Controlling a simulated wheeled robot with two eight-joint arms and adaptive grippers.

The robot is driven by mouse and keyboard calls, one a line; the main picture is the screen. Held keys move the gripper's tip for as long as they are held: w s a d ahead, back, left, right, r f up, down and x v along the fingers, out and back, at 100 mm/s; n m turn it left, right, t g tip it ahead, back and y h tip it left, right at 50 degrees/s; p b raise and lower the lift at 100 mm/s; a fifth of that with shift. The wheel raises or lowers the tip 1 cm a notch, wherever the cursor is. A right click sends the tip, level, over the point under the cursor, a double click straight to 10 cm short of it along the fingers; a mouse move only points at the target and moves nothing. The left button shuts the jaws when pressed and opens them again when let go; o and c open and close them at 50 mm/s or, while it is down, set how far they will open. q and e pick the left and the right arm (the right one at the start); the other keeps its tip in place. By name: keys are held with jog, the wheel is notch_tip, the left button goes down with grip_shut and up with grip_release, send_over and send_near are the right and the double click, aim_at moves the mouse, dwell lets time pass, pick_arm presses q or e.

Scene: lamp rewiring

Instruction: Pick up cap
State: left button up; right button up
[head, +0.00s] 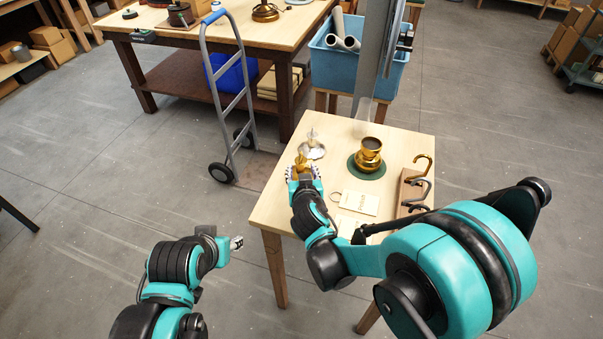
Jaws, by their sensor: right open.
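A small brass piece (302,162), which looks like the cap, is at the left side of the small wooden table. My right gripper (304,172) is open right at this piece and partly covers it; I cannot tell whether they touch. A brass lamp part (369,150) with a dark top stands on a round green mat (354,170) right of the gripper. A pale dish (318,153) with a small upright clear object (312,134) is just behind the brass piece. My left gripper (238,243) is off the table's left side, too small to read.
A wooden rack with hooks (411,190) stands at the table's right edge. A tag-like card (361,203) lies near the middle front. A grey post (372,60) and blue bin (340,68) are behind the table. A hand truck (237,95) stands to the left.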

aim_at(301, 168)
jog(key=b+x, duration=0.1)
jog(key=x, duration=0.1)
jog(key=f+b+x, duration=0.1)
jog(key=x, duration=0.1)
jog(key=shift+w+f, duration=0.1)
jog(key=shift+w, duration=0.05)
jog(key=shift+w+a+f, duration=0.1)
jog(key=shift+w, duration=0.3)
jog(key=shift+s, duration=0.1)
jog(key=c, duration=0.3)
grip_shut()
notch_tip(301, 168, up, 4)
jog(key=shift+r+p, duration=0.25)
jog(key=shift+p, duration=0.9)
jog(key=w+a+r+p, duration=0.1)
jog(key=w+r+p, duration=0.1)
jog(key=w, duration=0.3)
jog(key=w+a+r+p, duration=0.1)
jog(key=w+r, duration=0.3)
jog(key=w, duration=0.2)
jog(key=shift+w+r+p, duration=0.25)
jog(key=shift+r+p, duration=0.1)
jog(key=shift+p, duration=0.05)
